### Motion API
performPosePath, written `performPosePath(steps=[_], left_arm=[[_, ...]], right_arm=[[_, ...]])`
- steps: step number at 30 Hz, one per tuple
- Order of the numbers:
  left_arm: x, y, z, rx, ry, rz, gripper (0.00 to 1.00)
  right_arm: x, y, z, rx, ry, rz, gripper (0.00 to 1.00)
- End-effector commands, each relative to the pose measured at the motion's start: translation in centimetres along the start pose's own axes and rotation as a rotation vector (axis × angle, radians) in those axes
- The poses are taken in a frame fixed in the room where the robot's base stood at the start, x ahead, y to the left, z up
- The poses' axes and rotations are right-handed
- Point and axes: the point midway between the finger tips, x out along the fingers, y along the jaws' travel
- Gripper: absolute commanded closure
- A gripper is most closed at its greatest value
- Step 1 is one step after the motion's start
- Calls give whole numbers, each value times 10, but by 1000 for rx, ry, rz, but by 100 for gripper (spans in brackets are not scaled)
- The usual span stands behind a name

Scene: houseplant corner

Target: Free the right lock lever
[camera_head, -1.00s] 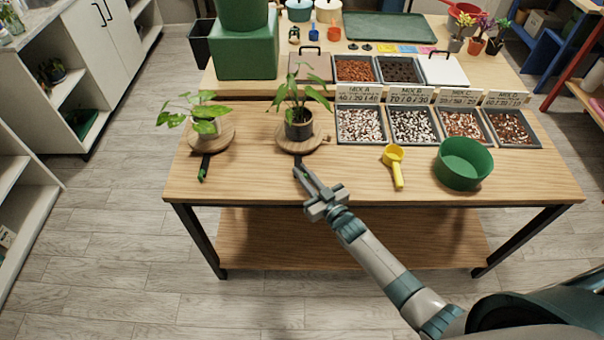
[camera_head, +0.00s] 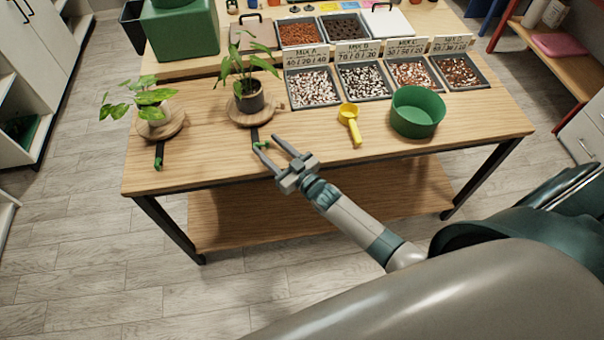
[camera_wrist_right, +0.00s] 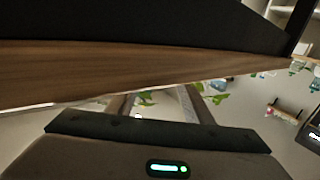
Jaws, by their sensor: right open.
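The right lock lever (camera_head: 255,134) is a dark strip with a green tip, jutting toward the table's front edge from the right round wooden turntable (camera_head: 238,117). A leafy plant in a dark pot (camera_head: 250,97) stands on that turntable. My right gripper (camera_head: 266,142) is open, its fingers spread, at the lever's green tip. The left finger's end overlaps the tip in the picture; I cannot tell if they touch. In the right wrist view, both fingers show with leaves beyond; the lever is not clear. My left gripper is not in view.
The left turntable (camera_head: 178,128) bears another plant, with a similar lever (camera_head: 159,155) in front. A yellow scoop (camera_head: 349,118), a green bowl (camera_head: 417,112) and trays of mix (camera_head: 365,82) are to the right. The table's front edge (camera_head: 330,160) lies beneath my right gripper.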

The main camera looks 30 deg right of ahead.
Motion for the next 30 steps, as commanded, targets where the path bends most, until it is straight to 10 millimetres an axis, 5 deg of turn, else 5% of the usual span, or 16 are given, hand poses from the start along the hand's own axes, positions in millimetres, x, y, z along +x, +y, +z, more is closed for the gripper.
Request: performPosePath(steps=[21, 30], left_arm=[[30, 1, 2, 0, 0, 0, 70], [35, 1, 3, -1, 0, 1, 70]], right_arm=[[-127, 2, 2, -2, -1, 2, 53], [-151, 3, 0, -1, 0, 3, 53]])
